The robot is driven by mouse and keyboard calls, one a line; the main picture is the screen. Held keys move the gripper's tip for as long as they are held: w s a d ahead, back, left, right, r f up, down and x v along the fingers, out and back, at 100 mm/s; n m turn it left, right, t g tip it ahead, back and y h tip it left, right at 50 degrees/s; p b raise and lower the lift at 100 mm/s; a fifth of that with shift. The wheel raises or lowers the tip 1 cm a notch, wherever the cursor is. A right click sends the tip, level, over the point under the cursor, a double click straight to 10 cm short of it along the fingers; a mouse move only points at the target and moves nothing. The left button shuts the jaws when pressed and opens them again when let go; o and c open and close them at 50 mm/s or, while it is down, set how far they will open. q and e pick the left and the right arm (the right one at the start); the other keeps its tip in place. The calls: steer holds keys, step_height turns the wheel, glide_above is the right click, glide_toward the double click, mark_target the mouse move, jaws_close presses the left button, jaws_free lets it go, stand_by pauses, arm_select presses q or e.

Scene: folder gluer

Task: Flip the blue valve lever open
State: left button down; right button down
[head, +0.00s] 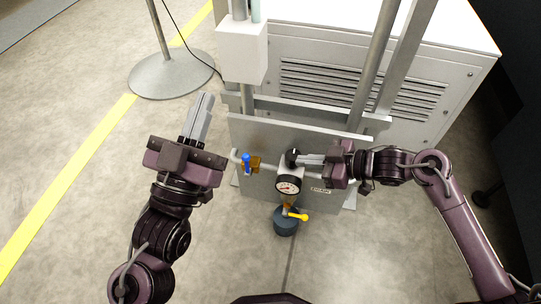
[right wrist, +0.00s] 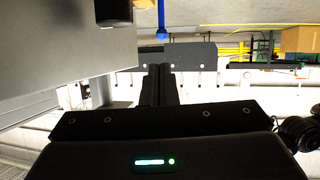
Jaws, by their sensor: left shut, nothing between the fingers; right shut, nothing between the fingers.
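The blue valve lever (head: 246,163) is at the left end of a pipe on the grey panel, beside a brass-coloured valve part (head: 255,163). A blue piece, probably this lever, also shows at the top of the right wrist view (right wrist: 162,20). My right gripper (head: 300,158) is shut and empty, its tips at the black knob (head: 292,154) above the gauge, to the right of the lever; I cannot tell whether they touch the knob. My left gripper (head: 206,98) is shut and empty, up and left of the lever, clear of the panel.
A round pressure gauge (head: 288,185) sits below the black knob, with a yellow lever (head: 297,214) and dark cup (head: 286,222) lower down. The grey panel (head: 270,133) stands before a white vented cabinet (head: 365,85). A round stand base (head: 172,74) is at upper left. Open floor lies left.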

arm_select(q)
steer(key=shift+s+r, duration=0.2)
steer(key=shift+r, duration=0.2)
arm_select(e)
steer(key=shift+s+r, duration=0.1)
steer(key=shift+r, duration=0.1)
steer(key=shift+a, duration=0.1)
